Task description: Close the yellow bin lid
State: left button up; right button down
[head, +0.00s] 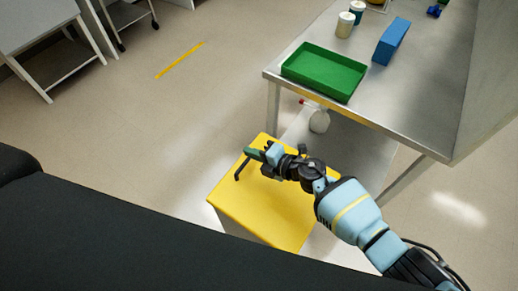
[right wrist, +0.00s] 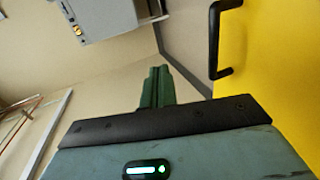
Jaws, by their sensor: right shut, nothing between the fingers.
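The yellow bin lid (head: 262,208) lies roughly flat over the top of a pale bin (head: 238,230), low beside the steel table. I cannot tell if a small gap remains under the lid. Its dark bar handle (head: 240,170) is at the lid's left edge. The lid (right wrist: 275,75) and the handle (right wrist: 216,40) also show at the right of the right wrist view. My right gripper (head: 254,154) is over the lid's far left part, near the handle but apart from it. Its green fingers (right wrist: 157,87) are shut and empty. My left gripper is out of view.
The steel table (head: 415,110) stands beyond the bin, with a green tray (head: 324,72), a blue box (head: 391,41) and white jars (head: 345,24) on it. A spray bottle (head: 319,121) stands on its lower shelf. The floor (head: 150,125) left of the bin is clear.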

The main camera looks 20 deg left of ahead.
aim_at(246, 164)
jog(key=f+b, duration=0.1)
jog(key=a+f+b, duration=0.1)
jog(key=f, duration=0.2)
jog(key=shift+w+a+f+b, duration=0.15)
jog(key=shift+a+f+b, duration=0.1)
jog(key=shift+a+b, duration=0.15)
jog(key=shift+w+a+f+b, duration=0.1)
jog(key=shift+f+b, duration=0.2)
jog(key=shift+f, duration=0.05)
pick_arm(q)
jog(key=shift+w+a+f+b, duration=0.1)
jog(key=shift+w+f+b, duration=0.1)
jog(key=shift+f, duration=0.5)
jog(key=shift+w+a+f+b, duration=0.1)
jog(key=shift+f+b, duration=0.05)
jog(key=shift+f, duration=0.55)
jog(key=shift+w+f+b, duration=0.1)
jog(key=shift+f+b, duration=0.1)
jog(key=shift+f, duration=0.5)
pick_arm(e)
jog(key=shift+w+a+f, duration=0.15)
jog(key=shift+a+f, duration=0.15)
jog(key=shift+f, duration=0.25)
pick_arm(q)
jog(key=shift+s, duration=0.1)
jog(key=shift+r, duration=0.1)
